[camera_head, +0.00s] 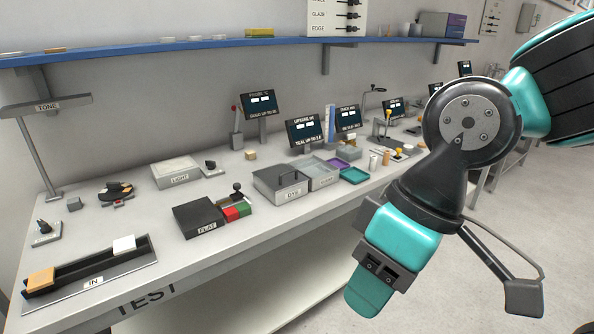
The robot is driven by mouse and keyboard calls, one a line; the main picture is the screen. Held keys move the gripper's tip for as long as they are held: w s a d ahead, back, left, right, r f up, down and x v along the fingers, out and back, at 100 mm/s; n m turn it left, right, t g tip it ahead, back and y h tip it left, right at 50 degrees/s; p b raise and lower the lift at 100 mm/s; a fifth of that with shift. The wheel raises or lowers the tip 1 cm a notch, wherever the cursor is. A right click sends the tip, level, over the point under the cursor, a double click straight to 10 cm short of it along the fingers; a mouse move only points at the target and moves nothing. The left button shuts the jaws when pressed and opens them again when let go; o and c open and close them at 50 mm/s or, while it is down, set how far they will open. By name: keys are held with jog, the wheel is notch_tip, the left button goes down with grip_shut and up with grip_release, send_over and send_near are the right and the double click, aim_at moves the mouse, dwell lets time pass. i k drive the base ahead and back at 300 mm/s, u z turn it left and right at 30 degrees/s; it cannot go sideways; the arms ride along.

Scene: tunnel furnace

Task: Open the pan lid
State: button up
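A low grey metal box marked DYE (291,195) stands on the bench near the middle of the view. Its flat grey lid (272,181) has a dark bar handle (288,174) on top, and the lid looks closed. I take this as the pan, though no label says pan. My gripper (368,294) is at the lower centre-right, in front of the bench and apart from the box. It shows side-on with one teal end visible. Its finger gap is hidden, and I see nothing held in it.
A dark box marked FLAT (198,219) and red and green blocks (236,212) stand left of the DYE box. A grey tray (322,174) adjoins its right side. Purple and teal trays (355,175) lie beyond. Small screens (304,130) stand behind. A blue shelf (230,43) runs above.

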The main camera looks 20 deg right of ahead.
aim_at(280, 177)
jog(key=z, duration=0.15)
jog(key=i, duration=1.05)
jog(key=u, duration=0.25)
